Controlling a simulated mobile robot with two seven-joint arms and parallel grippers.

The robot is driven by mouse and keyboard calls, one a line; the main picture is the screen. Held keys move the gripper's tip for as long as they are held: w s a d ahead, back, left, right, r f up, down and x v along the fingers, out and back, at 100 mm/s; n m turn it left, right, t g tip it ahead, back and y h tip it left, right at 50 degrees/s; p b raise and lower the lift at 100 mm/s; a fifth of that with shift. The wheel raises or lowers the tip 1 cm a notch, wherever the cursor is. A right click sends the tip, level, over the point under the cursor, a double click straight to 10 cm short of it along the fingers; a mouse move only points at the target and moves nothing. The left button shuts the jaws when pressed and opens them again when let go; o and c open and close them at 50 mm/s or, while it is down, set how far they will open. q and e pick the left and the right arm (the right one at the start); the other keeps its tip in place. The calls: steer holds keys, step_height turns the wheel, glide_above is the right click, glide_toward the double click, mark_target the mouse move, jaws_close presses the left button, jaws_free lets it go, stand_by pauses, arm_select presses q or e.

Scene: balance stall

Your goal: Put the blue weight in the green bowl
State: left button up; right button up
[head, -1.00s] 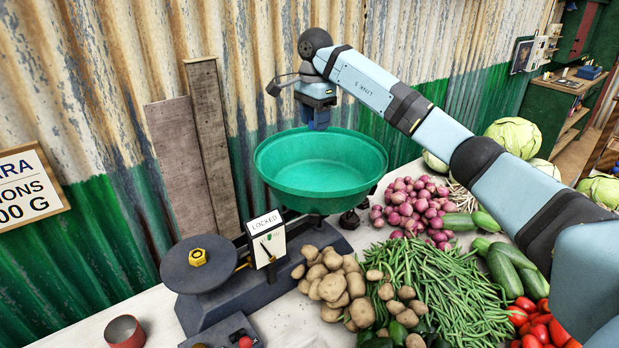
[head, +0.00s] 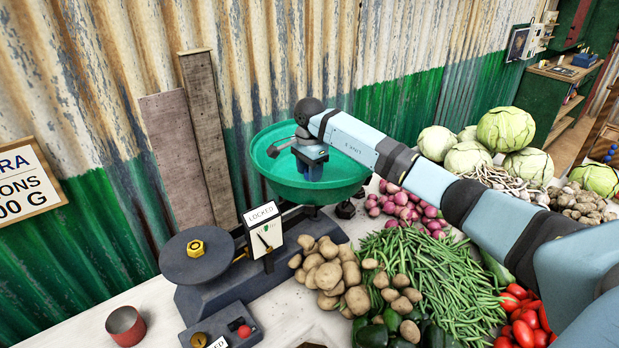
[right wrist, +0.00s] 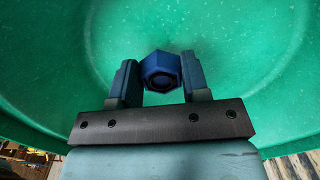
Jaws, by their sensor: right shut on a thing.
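The green bowl (head: 270,165) sits on the right side of the balance scale in the head view. My right gripper (head: 312,172) reaches down inside the bowl's rim. In the right wrist view its two fingers (right wrist: 160,85) are shut on the blue weight (right wrist: 161,70), a hexagonal piece, with the green bowl (right wrist: 240,50) filling the background. Whether the weight touches the bowl's floor I cannot tell. In the head view the blue weight is hidden by the gripper. My left gripper is not in view.
The scale's dark plate (head: 185,262) holds a yellow weight (head: 195,248). Potatoes (head: 330,275), green beans (head: 430,270) and onions (head: 400,205) lie close by. A red cup (head: 125,326) stands at the front left.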

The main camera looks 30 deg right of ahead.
steer(key=shift+f, duration=1.4)
steer(key=shift+f, duration=0.1)
steer(key=o, duration=1)
steer(key=shift+o, duration=0.2)
step_height(320, 180, up, 12)
steer(key=shift+r+b, duration=0.15)
steer(key=shift+b, duration=0.5)
